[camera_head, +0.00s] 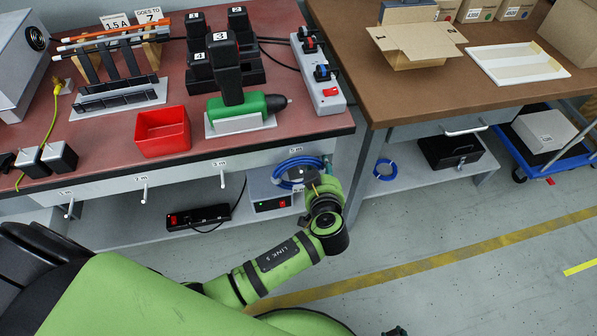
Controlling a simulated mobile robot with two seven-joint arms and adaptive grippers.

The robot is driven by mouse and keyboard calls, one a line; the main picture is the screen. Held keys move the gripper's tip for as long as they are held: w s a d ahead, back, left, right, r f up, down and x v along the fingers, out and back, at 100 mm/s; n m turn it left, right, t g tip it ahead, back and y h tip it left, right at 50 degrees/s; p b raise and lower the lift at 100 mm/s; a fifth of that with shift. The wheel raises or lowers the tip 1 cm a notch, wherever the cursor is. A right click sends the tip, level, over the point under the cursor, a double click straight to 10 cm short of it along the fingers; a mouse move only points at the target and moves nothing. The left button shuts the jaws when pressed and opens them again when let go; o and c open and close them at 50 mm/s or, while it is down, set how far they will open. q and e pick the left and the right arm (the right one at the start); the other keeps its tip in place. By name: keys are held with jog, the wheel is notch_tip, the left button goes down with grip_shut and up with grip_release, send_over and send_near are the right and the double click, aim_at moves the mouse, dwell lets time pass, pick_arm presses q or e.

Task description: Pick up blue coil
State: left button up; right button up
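A second, smaller blue ring (386,169) lies on the lower shelf of the right bench, apart from the gripper.
The grey box (270,205) stands below the bench edge. A black power strip (198,217) lies on the low shelf. Above are a red bin (162,131), a green drill (240,106) and a white socket strip (318,75). A black case (451,152) is right. The floor in front is clear.

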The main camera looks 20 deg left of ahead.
pick_arm(q)
grip_shut()
jog(key=shift+d+r, duration=0.1)
